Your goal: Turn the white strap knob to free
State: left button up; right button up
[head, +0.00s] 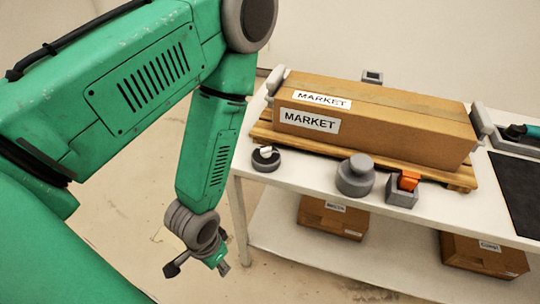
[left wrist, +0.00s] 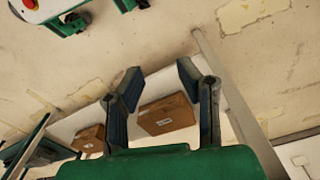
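A small white knob (head: 266,152) sits on a dark grey round base at the table's front left corner, in front of the pallet; I take it for the strap knob. Its exact turn is too small to read. My left gripper (head: 200,264) hangs in the air left of the table, lower than the tabletop and clear of the knob. In the left wrist view, its two fingers (left wrist: 160,82) are spread apart with nothing between them. The knob cannot be made out in that view. My right gripper is not seen.
A long MARKET carton (head: 390,122) lies on a wooden pallet (head: 440,177) on the white table (head: 290,185), between grey end clamps. A grey round knob (head: 355,177) and an orange switch (head: 408,182) stand along the front. Cartons (head: 332,216) rest on the lower shelf. A black mat (head: 518,190) lies right.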

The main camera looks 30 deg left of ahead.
pick_arm(q)
jog(key=w+d+r+m, duration=0.1)
jog(key=w+d+r, duration=0.15)
jog(key=w, duration=0.55)
notch_tip(320, 180, up, 18)
jog(key=m+p, duration=0.2)
jog(key=m, duration=0.2)
send_over(266, 148)
jog(key=s+d, duration=0.2)
jog(key=shift+s+a+r, duration=0.15)
notch_tip(266, 148, up, 8)
jog(key=w+a, duration=0.2)
jog(key=shift+g, duration=0.3)
notch_tip(266, 148, down, 14)
jog(key=shift+w+d+r+b, duration=0.1)
jog(key=shift+w+d+b, duration=0.05)
jog(key=shift+b, duration=0.35)
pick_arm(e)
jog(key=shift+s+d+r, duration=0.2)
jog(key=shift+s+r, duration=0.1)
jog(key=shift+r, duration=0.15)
pick_arm(q)
grip_shut()
